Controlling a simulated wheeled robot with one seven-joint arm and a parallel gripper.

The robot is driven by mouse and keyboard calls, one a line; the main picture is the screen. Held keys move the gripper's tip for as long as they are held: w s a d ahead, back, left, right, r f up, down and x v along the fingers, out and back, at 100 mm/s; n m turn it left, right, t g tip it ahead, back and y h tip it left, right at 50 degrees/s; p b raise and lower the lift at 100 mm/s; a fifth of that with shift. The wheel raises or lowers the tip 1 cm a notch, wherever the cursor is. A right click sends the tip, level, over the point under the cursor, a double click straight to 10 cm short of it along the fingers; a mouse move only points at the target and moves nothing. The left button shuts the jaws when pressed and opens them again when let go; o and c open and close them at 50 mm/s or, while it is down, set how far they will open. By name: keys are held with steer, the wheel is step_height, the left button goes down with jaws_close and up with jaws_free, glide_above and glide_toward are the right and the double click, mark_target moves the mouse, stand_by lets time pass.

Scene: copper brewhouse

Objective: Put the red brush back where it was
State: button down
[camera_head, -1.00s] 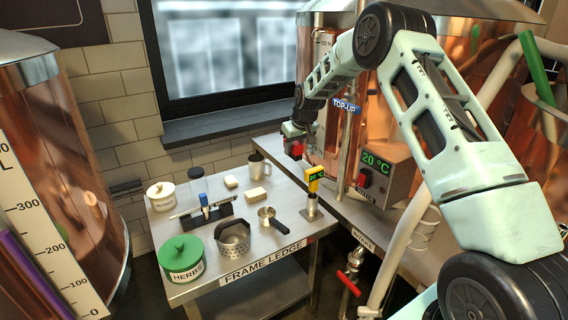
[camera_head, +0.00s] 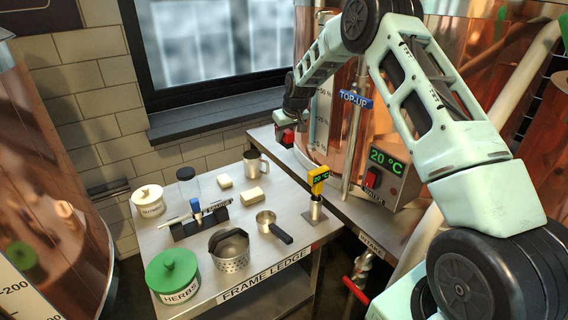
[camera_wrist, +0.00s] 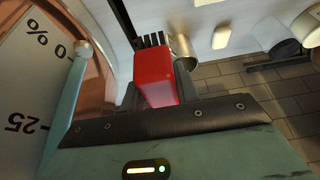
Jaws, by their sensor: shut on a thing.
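The red brush (camera_wrist: 155,76) is held in my gripper (camera_wrist: 158,92), which is shut on it. In the wrist view its red body stands between the two dark fingers, with dark bristles at its far end. In the head view my gripper (camera_head: 287,122) is up beside the copper vessel, above the back right corner of the ledge table. Only a small red part of the brush (camera_head: 286,137) shows there. The brush is clear of the steel table top (camera_head: 178,258) in the head view.
The table holds a metal mug (camera_head: 256,163), two pale blocks, a rack (camera_head: 202,224), a strainer pot (camera_head: 229,249), a small saucepan (camera_head: 267,221), a yellow thermometer (camera_head: 318,178), a white pot (camera_head: 148,200) and a green-lidded herbs pot (camera_head: 173,275). A heater box (camera_head: 388,181) stands right.

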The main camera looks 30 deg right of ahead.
step_height(320, 180, down, 12)
steer(key=b, duration=0.2)
steer(key=shift+b, duration=0.35)
steer(key=shift+f+b, duration=2.6)
steer(key=shift+f, duration=1.3)
steer(key=shift+f, duration=0.4)
steer(key=c, duration=1.4)
jaws_free()
steer(key=shift+o, duration=0.2)
steer(key=o, duration=0.5)
steer(key=shift+o, duration=0.2)
